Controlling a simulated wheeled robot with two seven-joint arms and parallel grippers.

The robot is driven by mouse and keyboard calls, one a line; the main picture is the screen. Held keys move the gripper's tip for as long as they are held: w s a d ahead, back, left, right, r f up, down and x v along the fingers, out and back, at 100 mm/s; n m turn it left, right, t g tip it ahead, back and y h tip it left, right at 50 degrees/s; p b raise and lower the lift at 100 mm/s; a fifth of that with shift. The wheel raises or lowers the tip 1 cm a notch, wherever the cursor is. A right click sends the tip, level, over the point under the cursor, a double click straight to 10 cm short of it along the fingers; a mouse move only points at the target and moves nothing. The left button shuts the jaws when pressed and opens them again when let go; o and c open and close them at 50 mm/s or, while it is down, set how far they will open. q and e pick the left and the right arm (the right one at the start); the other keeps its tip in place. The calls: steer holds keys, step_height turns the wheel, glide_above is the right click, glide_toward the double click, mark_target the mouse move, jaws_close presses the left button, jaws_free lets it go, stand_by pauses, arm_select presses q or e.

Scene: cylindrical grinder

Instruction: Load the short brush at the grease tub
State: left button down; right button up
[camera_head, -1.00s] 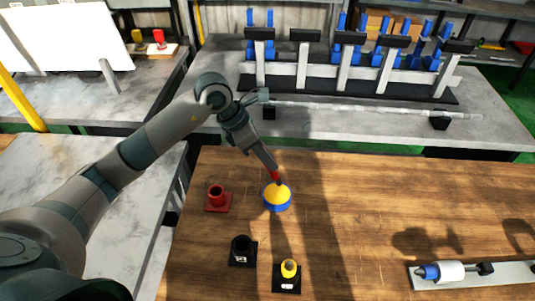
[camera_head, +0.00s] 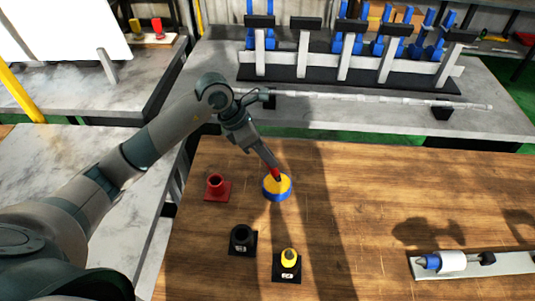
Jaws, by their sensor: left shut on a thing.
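The grease tub (camera_head: 277,194) is a round blue tub with a yellow top, standing on the wooden table. My left gripper (camera_head: 272,166) is above it, pointing down, and is shut on a slim dark brush with a red part (camera_head: 276,174). The brush's lower end meets the yellow top of the tub; its tip is too small to make out. My right gripper is not in view.
A red holder (camera_head: 216,187) stands left of the tub. A black holder (camera_head: 242,240) and a holder with a yellow piece (camera_head: 289,258) stand nearer. A white and blue cylindrical part (camera_head: 445,262) lies on a grey plate at right. The table's middle right is clear.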

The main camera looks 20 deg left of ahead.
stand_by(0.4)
arm_select(q)
steer(key=shift+f+b, duration=0.3)
steer(key=shift+f, duration=0.2)
stand_by(0.4)
steer(key=shift+b, duration=0.3)
stand_by(0.3)
steer(key=shift+s+f, duration=0.1)
steer(key=shift+f, duration=0.05)
stand_by(0.8)
steer(key=shift+f+b, duration=0.1)
steer(key=shift+b, duration=0.2)
stand_by(0.8)
